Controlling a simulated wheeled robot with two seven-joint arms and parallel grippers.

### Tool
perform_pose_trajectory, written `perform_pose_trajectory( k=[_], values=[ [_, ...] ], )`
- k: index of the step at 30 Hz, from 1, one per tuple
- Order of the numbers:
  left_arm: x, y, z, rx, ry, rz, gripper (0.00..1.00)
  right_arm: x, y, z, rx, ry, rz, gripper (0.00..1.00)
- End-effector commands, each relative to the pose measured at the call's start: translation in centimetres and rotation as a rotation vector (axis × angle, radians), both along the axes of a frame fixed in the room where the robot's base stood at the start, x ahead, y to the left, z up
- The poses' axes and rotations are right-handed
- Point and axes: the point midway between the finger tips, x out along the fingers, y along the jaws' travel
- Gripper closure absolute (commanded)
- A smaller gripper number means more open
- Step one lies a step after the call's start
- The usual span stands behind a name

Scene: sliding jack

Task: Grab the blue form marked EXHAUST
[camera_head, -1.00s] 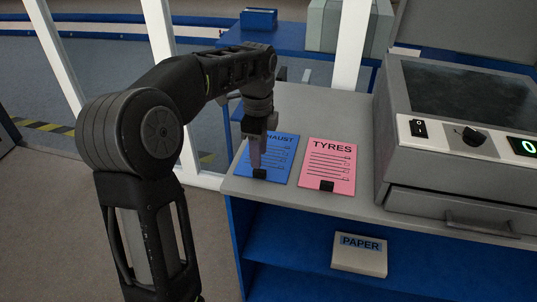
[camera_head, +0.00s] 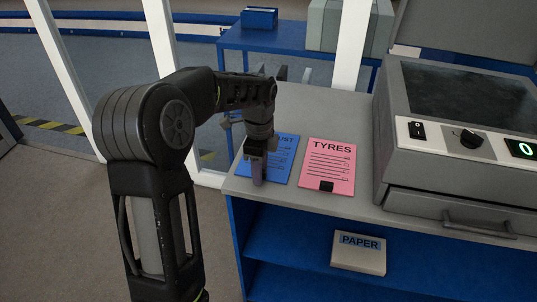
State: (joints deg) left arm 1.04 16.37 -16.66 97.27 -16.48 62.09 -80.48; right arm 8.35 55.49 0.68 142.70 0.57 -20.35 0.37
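The blue form (camera_head: 283,158) lies flat on the grey top of the counter, near its left end. Its heading is partly covered by my arm, and only the end of the word, "UST", shows. My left gripper (camera_head: 258,180) points down over the form's lower left part, at the black clip seen there earlier, which is now hidden behind the fingers. The fingers look close together, but I cannot tell whether they are shut on anything or touching the form. My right gripper is not in view.
A pink form marked TYRES (camera_head: 328,165) with a black clip lies just right of the blue one. A grey copier-like machine (camera_head: 460,130) stands further right. A PAPER pack (camera_head: 358,254) sits on the blue shelf below. White posts (camera_head: 352,45) stand behind.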

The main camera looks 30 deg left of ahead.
Motion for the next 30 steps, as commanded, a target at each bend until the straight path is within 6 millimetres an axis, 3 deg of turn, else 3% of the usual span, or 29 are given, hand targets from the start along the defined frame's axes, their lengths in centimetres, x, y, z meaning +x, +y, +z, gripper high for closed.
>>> perform_pose_trajectory(
  k=[13,27,30],
  values=[
    [0.01,0.0,0.05,0.0,-0.001,0.0,0.6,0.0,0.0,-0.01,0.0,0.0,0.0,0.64],
    [0.01,0.0,0.06,0.0,-0.001,0.0,0.98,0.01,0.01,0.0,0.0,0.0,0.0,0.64],
    [0.01,0.01,0.05,0.0,0.0,0.0,1.0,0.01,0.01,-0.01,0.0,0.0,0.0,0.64]
  ],
)
